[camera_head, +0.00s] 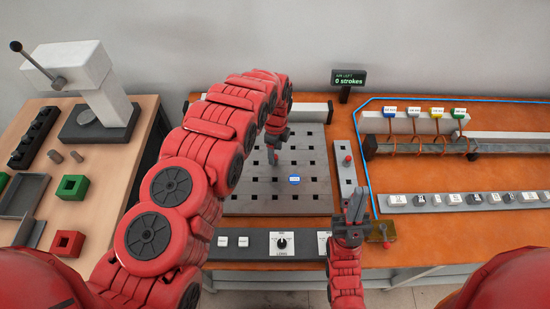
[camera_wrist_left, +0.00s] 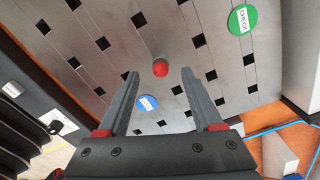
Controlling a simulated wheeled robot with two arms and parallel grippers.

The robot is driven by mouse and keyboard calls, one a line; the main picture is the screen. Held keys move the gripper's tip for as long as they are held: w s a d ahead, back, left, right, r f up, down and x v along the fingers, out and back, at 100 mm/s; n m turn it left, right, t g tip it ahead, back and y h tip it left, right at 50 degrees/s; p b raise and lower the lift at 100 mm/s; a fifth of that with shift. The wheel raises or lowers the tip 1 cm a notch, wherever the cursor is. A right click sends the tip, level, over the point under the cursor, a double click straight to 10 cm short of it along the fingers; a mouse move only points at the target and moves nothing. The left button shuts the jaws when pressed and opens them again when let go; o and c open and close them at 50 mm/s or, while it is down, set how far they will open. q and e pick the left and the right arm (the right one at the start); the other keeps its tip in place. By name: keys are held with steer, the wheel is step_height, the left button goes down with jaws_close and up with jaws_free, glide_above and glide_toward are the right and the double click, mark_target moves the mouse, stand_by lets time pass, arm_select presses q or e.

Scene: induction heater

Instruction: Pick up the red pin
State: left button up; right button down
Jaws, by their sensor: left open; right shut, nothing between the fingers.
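The red pin (camera_wrist_left: 160,68) shows in the left wrist view as a short red cylinder against the grey slotted plate (camera_wrist_left: 200,20). It lies in line with the gap between my left fingertips, and I see no finger touching it. My left gripper (camera_wrist_left: 160,78) is open and empty, pointing down at the plate. My right gripper (camera_head: 355,205) is shut and empty, at the front right of the plate.
A blue disc (camera_head: 294,180) and a green CHECK disc (camera_wrist_left: 242,18) lie on the plate. A grey strip with a red-topped knob (camera_head: 347,160) stands beside the plate. A control panel (camera_head: 255,246) runs along the front. Coils and a labelled rail (camera_head: 470,199) fill the right.

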arm_select(q)
steer(key=shift+w+f+p, duration=0.1)
steer(key=shift+f+p, duration=0.55)
steer(key=shift+f, duration=1.1)
jaws_close()
